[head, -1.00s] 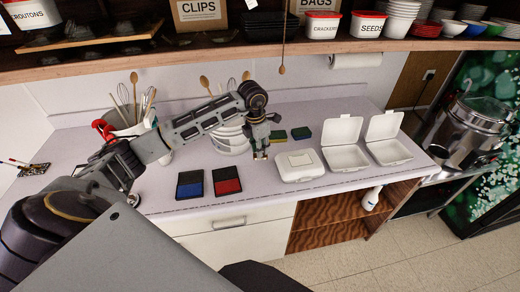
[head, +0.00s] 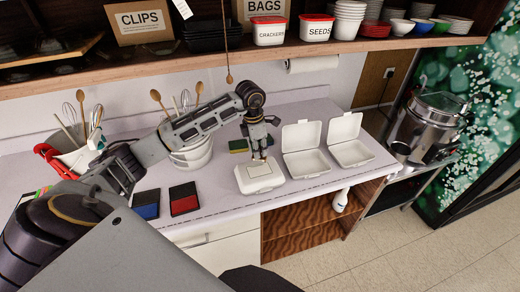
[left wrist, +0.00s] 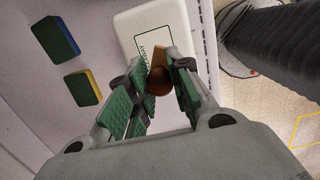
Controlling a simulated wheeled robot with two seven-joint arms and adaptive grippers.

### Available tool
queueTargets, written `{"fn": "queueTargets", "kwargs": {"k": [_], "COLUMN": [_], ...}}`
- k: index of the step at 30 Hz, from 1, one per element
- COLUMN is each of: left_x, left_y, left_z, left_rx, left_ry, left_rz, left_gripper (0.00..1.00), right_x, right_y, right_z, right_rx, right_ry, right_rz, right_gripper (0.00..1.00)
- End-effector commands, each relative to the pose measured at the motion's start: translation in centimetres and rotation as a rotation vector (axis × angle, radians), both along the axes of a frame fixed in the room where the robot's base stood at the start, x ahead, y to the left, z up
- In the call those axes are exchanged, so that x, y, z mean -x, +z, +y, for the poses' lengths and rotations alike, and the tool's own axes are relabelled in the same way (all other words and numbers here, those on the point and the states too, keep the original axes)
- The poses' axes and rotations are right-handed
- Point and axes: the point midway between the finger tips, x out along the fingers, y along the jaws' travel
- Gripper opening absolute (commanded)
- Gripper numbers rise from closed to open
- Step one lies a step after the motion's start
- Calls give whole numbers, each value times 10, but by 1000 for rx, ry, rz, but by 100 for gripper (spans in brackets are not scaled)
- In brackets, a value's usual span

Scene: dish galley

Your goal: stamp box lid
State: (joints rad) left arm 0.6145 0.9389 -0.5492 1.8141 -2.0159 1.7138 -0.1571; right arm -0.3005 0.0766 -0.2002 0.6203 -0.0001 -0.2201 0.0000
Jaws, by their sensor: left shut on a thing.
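A closed white takeout box (head: 248,184) stands on the counter; its lid, also in the left wrist view (left wrist: 138,22), carries a green-edged label with print (left wrist: 172,42). My left gripper (head: 260,157) is above the back of this lid, pointing down. In the left wrist view my left gripper (left wrist: 158,85) is shut on a stamp with a rounded brown wooden handle (left wrist: 158,80). The stamp's underside is hidden, and I cannot tell whether it touches the lid. A blue ink pad (head: 146,211) and a red ink pad (head: 184,204) lie to the left. My right gripper is not in view.
Two open white boxes (head: 305,165) (head: 350,153) stand right of the closed one. A white bucket (head: 194,157) stands behind my left arm.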

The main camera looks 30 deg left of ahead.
Motion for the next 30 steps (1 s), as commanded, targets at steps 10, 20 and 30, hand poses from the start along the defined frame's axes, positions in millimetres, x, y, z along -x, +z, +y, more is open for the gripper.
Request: {"fn": "queueTargets", "kwargs": {"k": [10, 20, 30], "left_x": [3, 4, 4], "left_y": [0, -1, 0], "left_z": [2, 3, 3], "left_rx": [0, 1, 1], "left_ry": [-96, -188, -207], "left_rz": [-1, -1, -1], "left_gripper": [6, 6, 6], "right_x": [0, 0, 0], "right_y": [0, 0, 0], "right_z": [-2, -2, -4], "right_rx": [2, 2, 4], "right_ry": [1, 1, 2], "right_rz": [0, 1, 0], "right_gripper": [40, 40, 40]}}
